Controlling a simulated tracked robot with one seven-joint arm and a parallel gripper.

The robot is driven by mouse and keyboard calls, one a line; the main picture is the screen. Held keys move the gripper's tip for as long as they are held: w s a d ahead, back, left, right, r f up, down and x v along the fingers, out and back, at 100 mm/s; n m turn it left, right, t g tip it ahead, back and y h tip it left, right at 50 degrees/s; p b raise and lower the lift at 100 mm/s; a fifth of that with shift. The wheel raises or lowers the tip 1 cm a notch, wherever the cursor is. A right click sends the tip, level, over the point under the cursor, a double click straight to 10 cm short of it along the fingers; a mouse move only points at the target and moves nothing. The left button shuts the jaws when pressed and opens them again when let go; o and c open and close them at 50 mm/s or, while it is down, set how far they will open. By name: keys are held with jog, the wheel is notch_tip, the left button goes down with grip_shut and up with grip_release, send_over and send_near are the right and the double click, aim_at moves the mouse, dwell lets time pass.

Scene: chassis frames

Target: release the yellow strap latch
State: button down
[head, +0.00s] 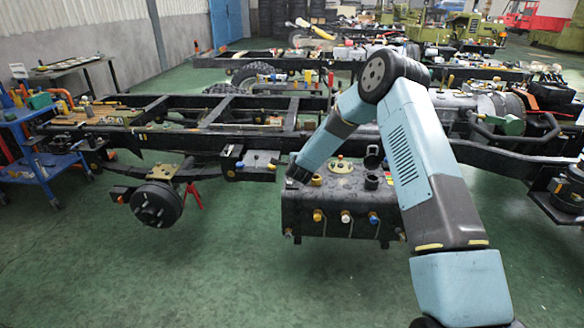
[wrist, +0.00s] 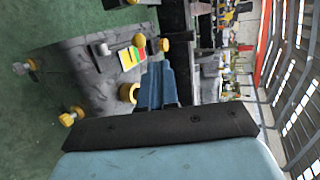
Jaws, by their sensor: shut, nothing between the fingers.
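A dark tank (head: 335,198) hangs below the chassis frame in the head view, with yellow, white and blue fittings on its front and top. It fills the left of the wrist view (wrist: 85,75), seen turned sideways. Several yellow knobs show on it there, one of them (wrist: 129,93) close beside my gripper (wrist: 157,75). I cannot tell which yellow part is the strap latch. My gripper is shut and empty, just over the tank's edge; contact cannot be told. In the head view my arm reaches the tank's upper left, and the fingers are not clear.
The long black chassis frame (head: 190,105) runs behind the tank. A wheel hub (head: 156,204) hangs at the left. A blue tool cart (head: 40,160) stands at the far left. The green floor in front is clear. A small coloured label (wrist: 131,57) is on the tank.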

jog(key=shift+s+d+r, duration=0.15)
jog(key=shift+s+r, duration=0.75)
jog(key=shift+r, duration=0.05)
jog(key=shift+s+d+r, duration=0.15)
jog(key=shift+s+r, duration=0.75)
jog(key=s+d+r+n+g, duration=0.1)
jog(key=s+d+r+n, duration=0.25)
jog(key=s+r, duration=0.35)
jog(key=s+d+r+n+g+y, duration=0.15)
jog(key=s+r+n, duration=0.3)
jog(key=r, duration=0.55)
jog(key=s+d+r+n+g+h, duration=0.1)
jog(key=s+d+r+n, duration=0.25)
jog(key=s+r, duration=0.35)
jog(key=s+d+r+n+g, duration=0.1)
jog(key=s+d, duration=0.3)
jog(key=s, duration=0.8)
jog(key=s+d+r+n+g+h, duration=0.1)
jog(key=s+d+r+n, duration=0.2)
jog(key=s, duration=0.9)
jog(key=s+d+r+n+g+h, duration=0.1)
jog(key=s+d+r+n+g, duration=0.1)
jog(key=s+d+r, duration=0.2)
jog(key=s+d, duration=0.3)
jog(key=s, duration=0.5)
jog(key=shift+s, duration=0.4)
jog(key=shift+d, duration=0.1)
